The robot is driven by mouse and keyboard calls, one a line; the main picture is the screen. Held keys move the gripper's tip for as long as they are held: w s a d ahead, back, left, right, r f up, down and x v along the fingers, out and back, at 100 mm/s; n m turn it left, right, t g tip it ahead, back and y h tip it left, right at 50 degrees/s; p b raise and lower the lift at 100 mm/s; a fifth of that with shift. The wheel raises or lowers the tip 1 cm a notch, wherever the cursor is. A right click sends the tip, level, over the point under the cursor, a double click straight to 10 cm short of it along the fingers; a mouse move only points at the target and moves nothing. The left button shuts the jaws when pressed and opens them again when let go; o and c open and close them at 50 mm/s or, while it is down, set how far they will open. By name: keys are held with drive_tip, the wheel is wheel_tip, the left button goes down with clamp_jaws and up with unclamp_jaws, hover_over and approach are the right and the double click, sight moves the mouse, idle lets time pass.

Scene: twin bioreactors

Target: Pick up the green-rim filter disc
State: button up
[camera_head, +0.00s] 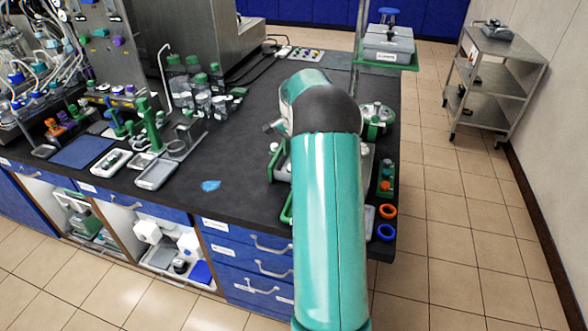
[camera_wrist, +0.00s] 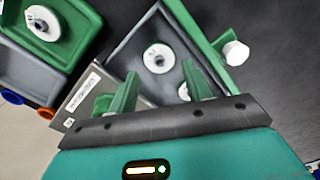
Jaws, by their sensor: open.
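My gripper (camera_wrist: 160,70) shows in the wrist view with its two green fingers apart and nothing visible between them. Beyond the fingers is a dark tray (camera_wrist: 128,52) with a green edge on its right. A pale round disc (camera_wrist: 157,58) with a dark centre lies in it. A second pale disc (camera_wrist: 184,90) is partly hidden by the right finger. Another round disc (camera_wrist: 42,23) sits on a green block at upper left. I cannot tell for certain which disc has the green rim. In the head view my arm hides the gripper and most of this area.
An orange ring (camera_head: 387,211) and a blue ring (camera_head: 386,232) lie near the bench's right edge. A green rack (camera_head: 386,175) stands behind them. A white knob (camera_wrist: 236,53) sticks out beside the tray. Bottles (camera_head: 195,80) stand at the back left.

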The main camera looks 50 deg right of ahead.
wheel_tip(320, 180, down, 5)
drive_tip(key=shift+s+a+r, duration=0.1)
drive_tip(key=shift+r, duration=0.05)
drive_tip(key=c, duration=0.6)
